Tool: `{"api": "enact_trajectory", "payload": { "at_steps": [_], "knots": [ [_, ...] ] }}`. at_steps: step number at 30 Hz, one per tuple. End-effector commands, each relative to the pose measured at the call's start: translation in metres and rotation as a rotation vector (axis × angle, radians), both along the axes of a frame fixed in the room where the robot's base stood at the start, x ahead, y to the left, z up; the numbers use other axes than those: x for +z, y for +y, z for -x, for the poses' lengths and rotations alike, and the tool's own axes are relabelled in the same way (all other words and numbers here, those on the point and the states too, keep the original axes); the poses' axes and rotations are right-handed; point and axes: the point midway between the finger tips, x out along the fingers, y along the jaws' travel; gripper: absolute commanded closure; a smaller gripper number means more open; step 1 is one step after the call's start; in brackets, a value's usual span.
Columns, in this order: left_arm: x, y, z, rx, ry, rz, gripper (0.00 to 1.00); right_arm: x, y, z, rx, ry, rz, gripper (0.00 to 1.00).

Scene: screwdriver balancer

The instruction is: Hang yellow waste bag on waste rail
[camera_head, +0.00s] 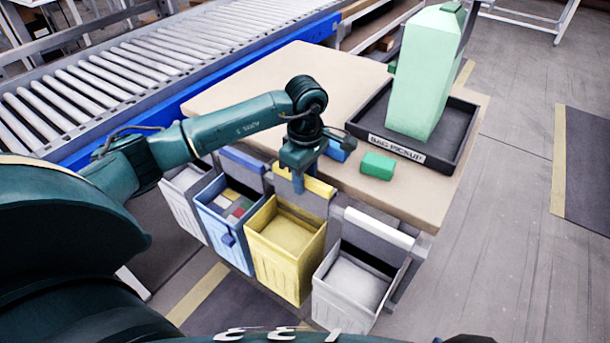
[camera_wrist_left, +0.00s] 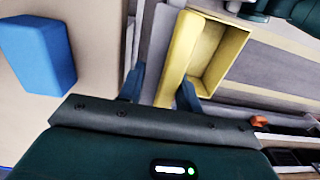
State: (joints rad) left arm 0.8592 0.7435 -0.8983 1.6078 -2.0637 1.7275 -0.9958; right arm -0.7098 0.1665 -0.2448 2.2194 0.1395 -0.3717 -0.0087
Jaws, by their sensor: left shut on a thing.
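The yellow waste bag (camera_head: 285,242) is an open, box-shaped bag at the table's front, upright and seemingly empty. My left gripper (camera_head: 297,182) is above its back edge, shut on its raised yellow back strip. In the left wrist view the yellow bag (camera_wrist_left: 222,52) opens beyond the fingers, and the gripper (camera_wrist_left: 160,92) has its strip between the fingertips. The grey waste rail (camera_wrist_left: 154,38) runs along the table edge beside the strip. I cannot tell whether the bag rests on the rail. My right gripper is not in view.
A blue bag (camera_head: 222,212) with coloured pieces hangs to the left, a white bag (camera_head: 350,285) to the right. A green block (camera_head: 378,165) and a blue block (camera_wrist_left: 38,52) lie on the table. A black tray (camera_head: 462,140) holds a tall light-green carton (camera_head: 425,75).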

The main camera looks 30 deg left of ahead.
Motion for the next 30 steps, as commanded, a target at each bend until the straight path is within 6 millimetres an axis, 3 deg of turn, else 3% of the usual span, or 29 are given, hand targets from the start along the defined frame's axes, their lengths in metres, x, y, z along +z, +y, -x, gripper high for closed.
{"api": "enact_trajectory", "payload": {
  "at_steps": [30],
  "knots": [
    [-0.020,0.000,0.000,0.001,0.000,0.000,0.89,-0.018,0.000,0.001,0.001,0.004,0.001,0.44]
  ]
}}
